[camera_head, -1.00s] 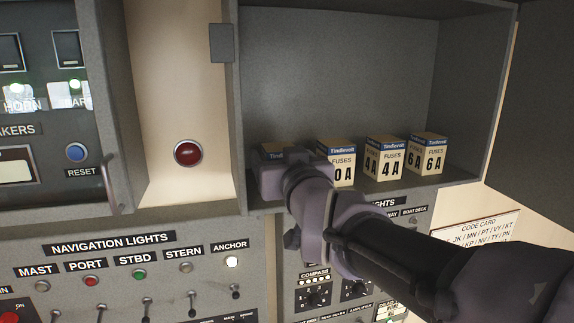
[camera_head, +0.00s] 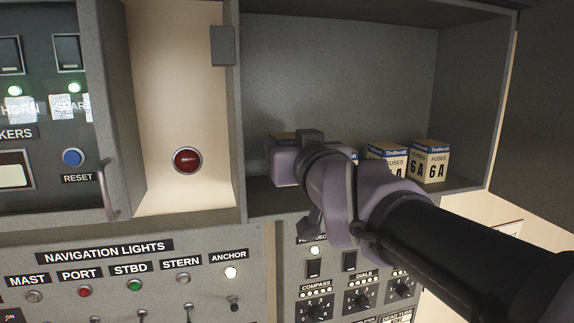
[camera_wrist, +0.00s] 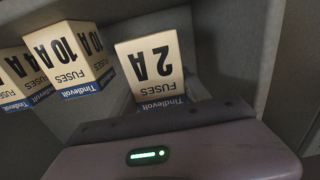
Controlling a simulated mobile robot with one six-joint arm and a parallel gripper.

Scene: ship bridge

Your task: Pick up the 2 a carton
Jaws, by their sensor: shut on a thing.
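The 2 A carton (camera_wrist: 152,68) is cream with a blue band and appears upside down in the wrist view, its label facing the camera. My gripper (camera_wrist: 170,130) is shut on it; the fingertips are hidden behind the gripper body. In the head view my gripper (camera_head: 284,162) is at the left of the open cabinet, and only a strip of the carton's top (camera_head: 283,136) shows behind it. The carton appears slightly raised above the shelf, but its base is hidden there.
The 10 A carton (camera_wrist: 68,57) stands beside it. A 4 A carton (camera_head: 385,154) and a 6 A carton (camera_head: 431,160) stand farther right on the shelf (camera_head: 461,184). The cabinet's left wall (camera_head: 238,120) is close to my gripper. The space above the cartons is free.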

